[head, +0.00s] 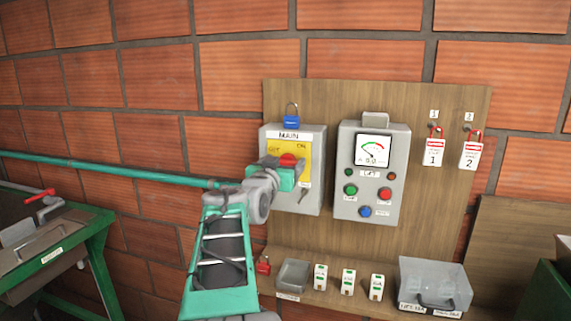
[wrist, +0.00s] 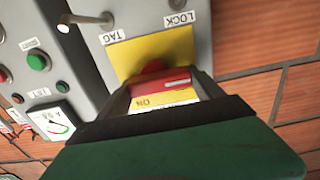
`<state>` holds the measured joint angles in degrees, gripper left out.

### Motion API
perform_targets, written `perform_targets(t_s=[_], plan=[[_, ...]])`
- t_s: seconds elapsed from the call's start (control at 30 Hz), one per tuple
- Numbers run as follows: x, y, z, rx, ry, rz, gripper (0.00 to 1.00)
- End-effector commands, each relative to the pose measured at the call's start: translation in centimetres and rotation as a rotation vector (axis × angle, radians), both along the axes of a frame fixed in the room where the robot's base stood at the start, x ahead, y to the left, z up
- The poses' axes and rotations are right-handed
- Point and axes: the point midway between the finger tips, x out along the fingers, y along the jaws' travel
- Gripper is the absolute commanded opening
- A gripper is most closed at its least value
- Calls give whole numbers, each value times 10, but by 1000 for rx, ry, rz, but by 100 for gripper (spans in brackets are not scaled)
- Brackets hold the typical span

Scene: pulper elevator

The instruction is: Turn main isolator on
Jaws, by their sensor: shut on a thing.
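The main isolator is a grey box (head: 318,185) on a wooden board, labelled MAIN, with a yellow plate (head: 304,156) marked OFF at left and ON at right. Its red rotary handle (head: 287,159) shows just above my gripper (head: 283,173), which covers its lower part. In the wrist view, my gripper (wrist: 163,87) is shut on the red handle (wrist: 162,80), with a finger on each side. The ON mark (wrist: 150,101) lies close to the handle there. I cannot tell the handle's exact angle.
A grey control box (head: 347,195) with gauge and buttons stands close at right. A blue padlock (head: 291,121) hangs above the isolator. Numbered tags (head: 434,152) hang further right. Below are a grey tray (head: 292,276) and a clear box (head: 435,280).

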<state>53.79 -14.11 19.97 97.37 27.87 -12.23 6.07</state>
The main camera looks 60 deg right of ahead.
Motion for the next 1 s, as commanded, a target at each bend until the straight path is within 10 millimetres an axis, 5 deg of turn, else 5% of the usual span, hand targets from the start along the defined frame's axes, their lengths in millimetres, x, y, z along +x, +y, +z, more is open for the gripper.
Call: perform_targets(t_s=[0.33,0.67,1.0], plan=[[0,0,0,0,0,0,36],[-1,0,-4,7,-50,-1,36],[-2,0,-8,40,-274,0,36]])
